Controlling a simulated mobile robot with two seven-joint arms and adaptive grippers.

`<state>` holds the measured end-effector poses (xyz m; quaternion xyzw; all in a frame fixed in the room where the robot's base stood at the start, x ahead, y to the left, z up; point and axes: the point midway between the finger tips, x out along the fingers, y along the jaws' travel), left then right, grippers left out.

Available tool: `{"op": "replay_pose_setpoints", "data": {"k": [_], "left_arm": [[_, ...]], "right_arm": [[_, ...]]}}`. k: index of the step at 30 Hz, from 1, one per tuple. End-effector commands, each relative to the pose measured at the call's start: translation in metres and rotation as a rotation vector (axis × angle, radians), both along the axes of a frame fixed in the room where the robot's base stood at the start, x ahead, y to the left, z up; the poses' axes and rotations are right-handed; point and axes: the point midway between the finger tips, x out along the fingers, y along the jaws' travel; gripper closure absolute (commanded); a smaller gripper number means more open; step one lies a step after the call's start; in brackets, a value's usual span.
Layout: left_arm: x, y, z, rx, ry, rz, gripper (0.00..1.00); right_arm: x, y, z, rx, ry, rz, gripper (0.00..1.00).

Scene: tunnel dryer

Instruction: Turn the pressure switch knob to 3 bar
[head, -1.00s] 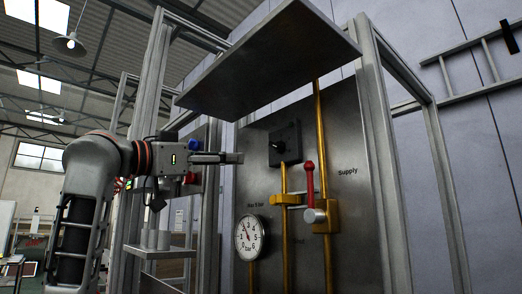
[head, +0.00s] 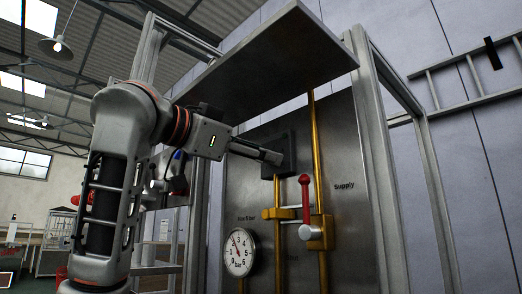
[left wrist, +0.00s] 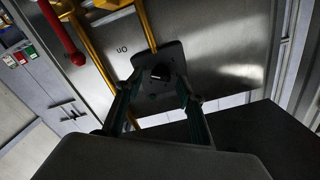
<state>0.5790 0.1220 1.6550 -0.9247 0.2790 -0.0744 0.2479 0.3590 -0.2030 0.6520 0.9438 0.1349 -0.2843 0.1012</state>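The pressure switch is a dark square plate (head: 288,143) on the grey metal panel, under the overhanging sheet. Its black knob (left wrist: 160,72) shows in the left wrist view, with a light mark on it. In the head view my gripper hides the knob. My left gripper (head: 272,157) points at the switch from the left. In the left wrist view its two fingers (left wrist: 158,92) are open, with the knob seen between and just beyond the tips. I cannot tell whether they touch it. The round bar gauge (head: 239,252) has its needle near 2. My right gripper is not in view.
A red-handled valve lever (head: 305,192) stands upright on the yellow pipes (head: 317,130), right of and below the switch. A metal sheet (head: 265,62) overhangs the panel. Frame posts (head: 372,150) stand at both sides.

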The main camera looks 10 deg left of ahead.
Motion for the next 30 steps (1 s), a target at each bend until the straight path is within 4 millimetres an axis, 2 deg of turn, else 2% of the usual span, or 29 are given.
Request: {"op": "replay_pose_setpoints", "data": {"k": [10, 14, 15, 30], "left_arm": [[0.0044, -0.0025, -0.0003, 0.000, 0.000, 0.001, 0.61], [0.0043, -0.0024, -0.0002, 0.000, 0.000, 0.001, 0.95], [0.0043, -0.0024, -0.0002, 0.000, 0.000, 0.001, 1.00], [0.0046, -0.0012, 0.0002, -0.083, 0.055, 0.002, 1.00]], "right_arm": [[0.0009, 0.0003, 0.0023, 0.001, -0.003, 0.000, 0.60], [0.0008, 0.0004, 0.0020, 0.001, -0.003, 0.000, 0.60], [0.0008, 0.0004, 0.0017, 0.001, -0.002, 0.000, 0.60], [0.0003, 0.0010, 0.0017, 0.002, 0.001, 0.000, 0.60]]}}
